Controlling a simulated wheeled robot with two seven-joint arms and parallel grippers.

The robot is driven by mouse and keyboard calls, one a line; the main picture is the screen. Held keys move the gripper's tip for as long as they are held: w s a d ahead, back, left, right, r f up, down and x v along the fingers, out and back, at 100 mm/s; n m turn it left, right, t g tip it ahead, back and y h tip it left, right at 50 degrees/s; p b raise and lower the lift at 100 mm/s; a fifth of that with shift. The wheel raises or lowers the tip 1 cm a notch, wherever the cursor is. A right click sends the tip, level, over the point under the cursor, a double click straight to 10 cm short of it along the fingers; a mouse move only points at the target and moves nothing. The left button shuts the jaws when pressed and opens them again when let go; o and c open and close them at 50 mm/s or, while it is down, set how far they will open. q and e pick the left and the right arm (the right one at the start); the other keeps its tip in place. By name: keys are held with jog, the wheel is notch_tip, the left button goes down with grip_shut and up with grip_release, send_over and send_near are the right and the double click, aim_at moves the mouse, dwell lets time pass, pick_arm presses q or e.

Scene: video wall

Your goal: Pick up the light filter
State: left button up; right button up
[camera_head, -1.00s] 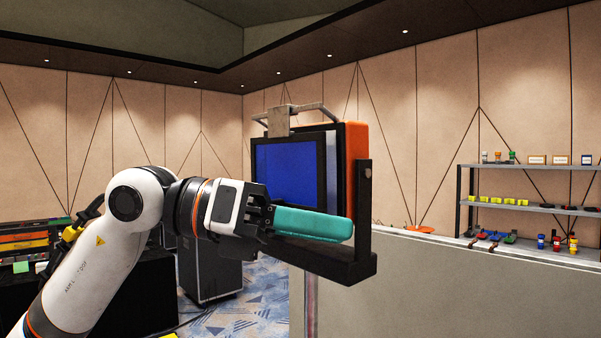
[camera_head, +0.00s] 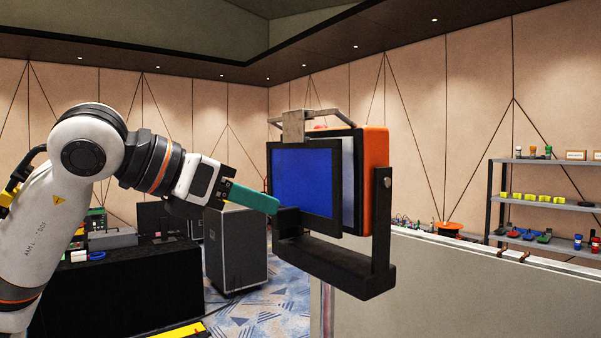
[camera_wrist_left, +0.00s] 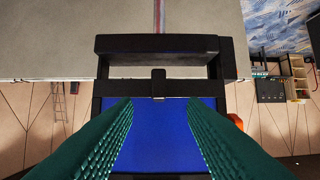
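The light filter (camera_head: 305,180) is a blue panel in a thin black frame, upright at the front of an orange-and-black lamp (camera_head: 375,170). In the left wrist view the blue panel (camera_wrist_left: 160,125) lies straight ahead, with a dark tab at its frame's edge. My left gripper (camera_head: 274,206) has teal fingers and is left of the filter, tips near its lower left edge in the head view. In the wrist view the gripper (camera_wrist_left: 160,101) is open, its fingers apart with the blue panel showing between them. Contact cannot be told. My right gripper is out of view.
A black yoke (camera_head: 335,275) holds the lamp from below and the right. A grey partition (camera_head: 440,290) stands behind it. A shelf (camera_head: 550,203) with small coloured items is at the right. A black case (camera_head: 237,250) and a black-covered table (camera_head: 120,285) stand left.

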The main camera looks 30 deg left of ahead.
aim_at(279, 212)
pick_arm(q)
jog(key=p+x, duration=0.3)
jog(key=x, duration=0.1)
jog(key=shift+f, duration=0.1)
jog(key=shift+w+d+f, duration=0.2)
jog(key=shift+w+f, duration=0.1)
jog(key=shift+w, duration=0.1)
grip_shut()
